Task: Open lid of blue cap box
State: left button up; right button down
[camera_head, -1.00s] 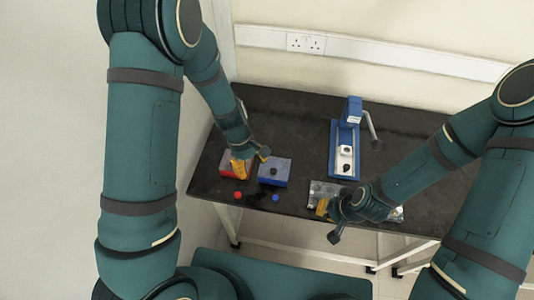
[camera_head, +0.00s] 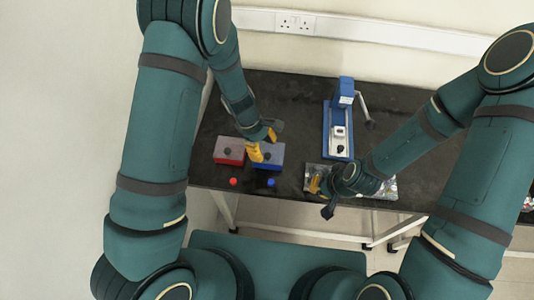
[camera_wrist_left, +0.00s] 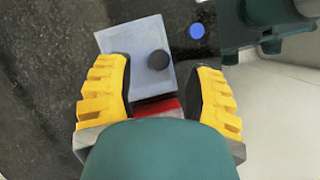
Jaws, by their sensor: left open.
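The blue box (camera_head: 271,162) stands near the table's front edge, with a grey lid (camera_head: 270,149) on it and a dark round knob on top. In the left wrist view the lid (camera_wrist_left: 138,40) and its knob (camera_wrist_left: 158,60) show ahead, between my finger lines. My left gripper (camera_head: 263,146) is open above the blue box, its yellow fingers apart and empty; they partly hide the lid. A blue cap (camera_head: 271,182) lies on the table in front of the box. My right gripper (camera_head: 321,197) is by the front edge; its finger gap is unclear.
A red box (camera_head: 229,157) with a grey lid stands just left of the blue box, a red cap (camera_head: 234,182) in front of it. A blue lever device (camera_head: 338,130) stands right of centre.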

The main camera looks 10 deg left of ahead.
aim_at(268, 155)
pick_arm(q)
jog(key=shift+x, duration=1.55)
grip_shut()
